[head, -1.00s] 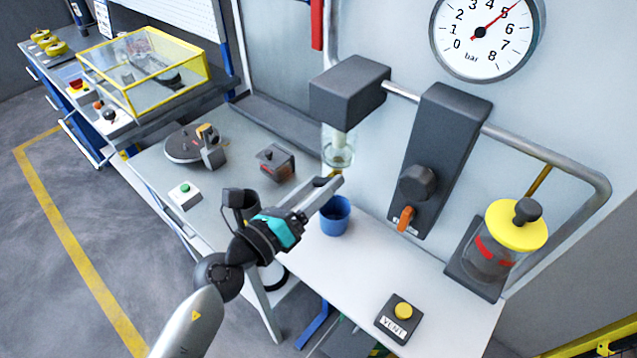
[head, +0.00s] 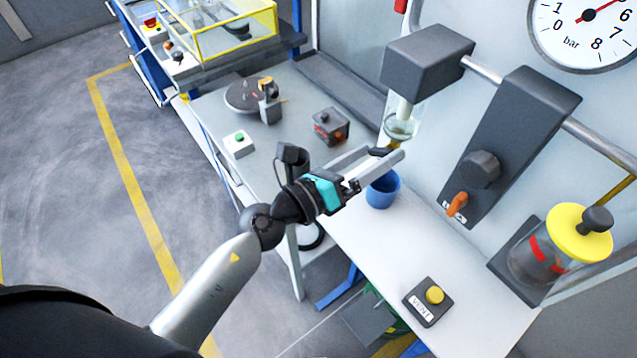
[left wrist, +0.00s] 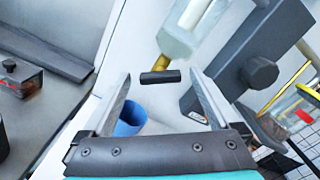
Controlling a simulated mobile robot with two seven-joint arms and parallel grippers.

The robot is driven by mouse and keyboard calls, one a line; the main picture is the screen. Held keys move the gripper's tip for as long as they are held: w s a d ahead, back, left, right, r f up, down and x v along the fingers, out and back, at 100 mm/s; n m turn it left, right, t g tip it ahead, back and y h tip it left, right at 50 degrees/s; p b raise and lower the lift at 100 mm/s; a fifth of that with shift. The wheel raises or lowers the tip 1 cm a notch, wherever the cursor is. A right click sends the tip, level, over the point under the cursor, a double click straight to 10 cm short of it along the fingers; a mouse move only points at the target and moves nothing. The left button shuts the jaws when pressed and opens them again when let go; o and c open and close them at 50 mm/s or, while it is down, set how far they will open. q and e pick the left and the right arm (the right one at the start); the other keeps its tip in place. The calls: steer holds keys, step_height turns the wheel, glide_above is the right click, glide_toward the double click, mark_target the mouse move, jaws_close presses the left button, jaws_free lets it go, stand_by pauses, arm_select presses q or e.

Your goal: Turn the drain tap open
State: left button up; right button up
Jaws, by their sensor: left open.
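The drain tap is a brass stem (left wrist: 162,63) with a short black bar handle (left wrist: 160,77), under a clear bowl (left wrist: 175,35) in the left wrist view. The bar lies nearly level across the picture. In the head view the bowl (head: 400,126) hangs below a dark grey block (head: 428,58), and the tap is small and partly hidden by the fingers. My left gripper (head: 388,156) is open just below the bowl. In the left wrist view its fingers (left wrist: 159,80) stand on either side of the bar, with gaps between. My right gripper is not in view.
A blue cup (head: 383,190) stands on the bench below the tap. A dark panel with an orange lever (head: 457,203) is to the right. A yellow-lidded jar (head: 580,232) and a vent button box (head: 428,302) stand further right.

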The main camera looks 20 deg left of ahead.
arm_select(q)
steer(key=b+v, duration=0.6)
steer(key=v, duration=0.8)
steer(key=shift+s+a, duration=0.25)
steer(key=shift+s, duration=0.1)
